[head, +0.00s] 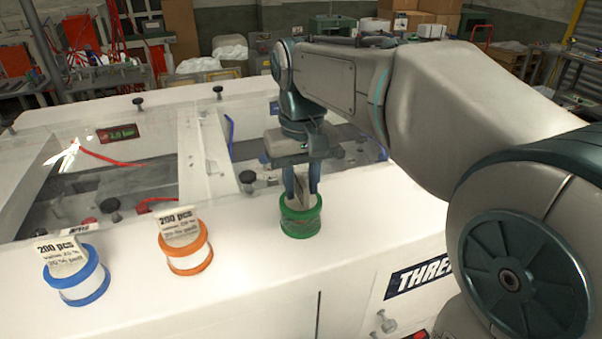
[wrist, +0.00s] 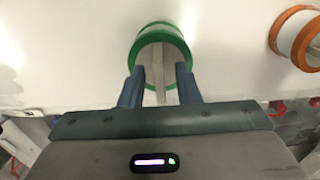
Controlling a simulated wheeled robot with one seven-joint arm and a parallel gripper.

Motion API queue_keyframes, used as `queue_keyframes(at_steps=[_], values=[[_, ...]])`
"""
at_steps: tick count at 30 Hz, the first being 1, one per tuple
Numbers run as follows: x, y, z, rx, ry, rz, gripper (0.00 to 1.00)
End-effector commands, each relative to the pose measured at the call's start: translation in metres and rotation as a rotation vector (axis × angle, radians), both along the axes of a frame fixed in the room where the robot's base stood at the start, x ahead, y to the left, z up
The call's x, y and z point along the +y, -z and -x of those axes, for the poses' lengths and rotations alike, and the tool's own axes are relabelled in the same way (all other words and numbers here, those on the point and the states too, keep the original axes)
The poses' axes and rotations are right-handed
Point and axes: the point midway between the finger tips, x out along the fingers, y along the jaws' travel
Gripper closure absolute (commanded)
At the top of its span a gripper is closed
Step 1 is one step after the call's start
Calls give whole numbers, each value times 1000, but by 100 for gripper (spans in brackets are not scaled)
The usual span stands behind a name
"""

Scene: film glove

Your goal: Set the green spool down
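The green spool (head: 300,222) is upright at the white machine top's front part, right of the other two spools. In the wrist view the green spool (wrist: 162,38) is at the top centre. My gripper (head: 301,192) points down at it from above. In the wrist view the two blue fingers of my gripper (wrist: 159,72) are apart, with a pale strip, likely the spool's tag, between them. Their tips reach the spool's near rim. Whether they press on the spool is hidden. The spool appears to be on the surface, but a small gap cannot be ruled out.
An orange-rimmed spool (head: 186,250) with a tag stands to the left, and a blue-rimmed spool (head: 77,278) farther left. Behind them are clear panels over recessed machinery (head: 120,190). The white top (head: 245,270) is bare between the orange and green spools.

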Motion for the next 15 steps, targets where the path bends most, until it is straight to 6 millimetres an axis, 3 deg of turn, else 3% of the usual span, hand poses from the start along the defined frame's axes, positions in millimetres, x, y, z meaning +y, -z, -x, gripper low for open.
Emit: queue_keyframes(at_steps=[5, 15], values=[[0, -14, -1, -3, 0, -1, 70], [0, -79, -1, -4, 0, -1, 70]])
